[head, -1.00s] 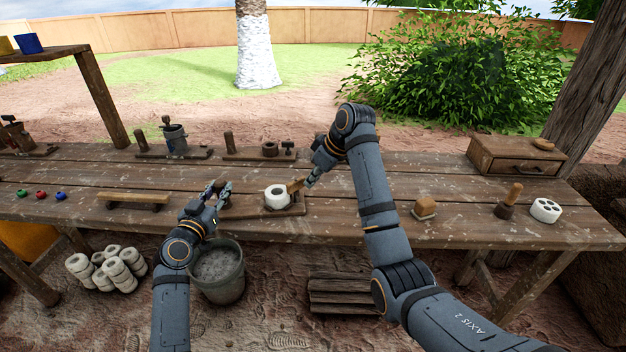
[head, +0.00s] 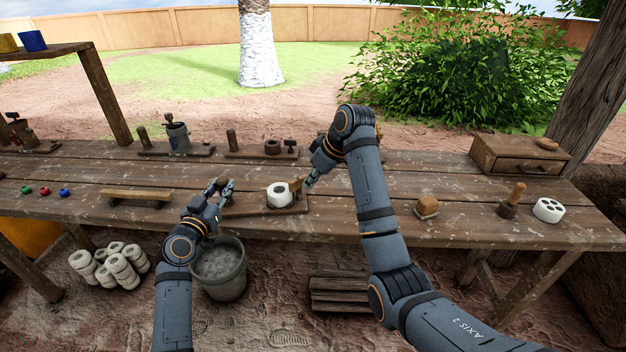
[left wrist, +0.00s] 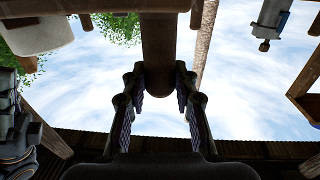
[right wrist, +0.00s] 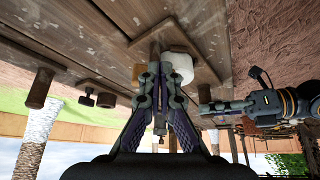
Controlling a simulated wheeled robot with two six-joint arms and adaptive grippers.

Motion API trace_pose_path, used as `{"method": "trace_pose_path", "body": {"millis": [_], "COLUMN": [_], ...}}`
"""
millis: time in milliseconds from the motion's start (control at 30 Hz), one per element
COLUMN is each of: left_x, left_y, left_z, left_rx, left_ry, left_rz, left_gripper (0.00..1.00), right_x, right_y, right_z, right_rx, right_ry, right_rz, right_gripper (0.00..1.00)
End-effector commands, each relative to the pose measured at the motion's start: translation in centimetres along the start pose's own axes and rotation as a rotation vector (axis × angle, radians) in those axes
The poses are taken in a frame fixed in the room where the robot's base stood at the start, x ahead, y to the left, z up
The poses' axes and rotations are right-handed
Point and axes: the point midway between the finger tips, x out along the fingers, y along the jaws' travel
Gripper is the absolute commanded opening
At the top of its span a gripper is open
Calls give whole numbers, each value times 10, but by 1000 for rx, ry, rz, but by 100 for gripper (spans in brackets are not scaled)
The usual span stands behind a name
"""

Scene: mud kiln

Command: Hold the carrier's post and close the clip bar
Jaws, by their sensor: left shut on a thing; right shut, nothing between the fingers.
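The carrier is a wooden base (head: 262,211) near the front of the bench, with a white ring-shaped piece (head: 279,189) on it. My left gripper (head: 226,188) is at the base's left end, shut on the carrier's brown post (left wrist: 160,45), which shows between its fingers in the left wrist view. My right gripper (head: 306,184) is shut and empty at the base's right end, close to a tan wooden piece (head: 296,186), probably the clip bar. The fingertips hide part of it, so contact and its exact angle cannot be told. The white piece also shows in the right wrist view (right wrist: 180,68).
Behind stand another wooden base with a dark ring (head: 272,147) and a base with a metal cup (head: 178,138). A low wooden rail (head: 136,196) lies left. A grey bucket (head: 220,268) stands below. A block (head: 427,207) and a white holed piece (head: 548,210) lie right.

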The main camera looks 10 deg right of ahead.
Motion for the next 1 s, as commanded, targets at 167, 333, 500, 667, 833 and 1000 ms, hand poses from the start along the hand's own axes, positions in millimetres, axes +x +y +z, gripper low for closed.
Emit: {"method": "trace_pose_path", "body": {"millis": [167,333,500,667,833,1000], "left_x": [0,0,0,0,0,0], "left_y": [0,0,0,0,0,0], "left_z": [0,0,0,0,0,0], "left_rx": [0,0,0,0,0,0], "left_ry": [0,0,0,0,0,0], "left_rz": [0,0,0,0,0,0], "left_gripper": [0,0,0,0,0,0], "right_x": [0,0,0,-2,-5,-22], "right_y": [-2,-2,-2,-3,-4,-3], "right_z": [-1,-1,0,4,6,-4], "right_rx": [0,0,0,0,0,0], "right_ry": [0,0,0,0,0,2], "right_rz": [0,0,1,2,1,3], "right_gripper": [0,0,0,0,0,0]}}
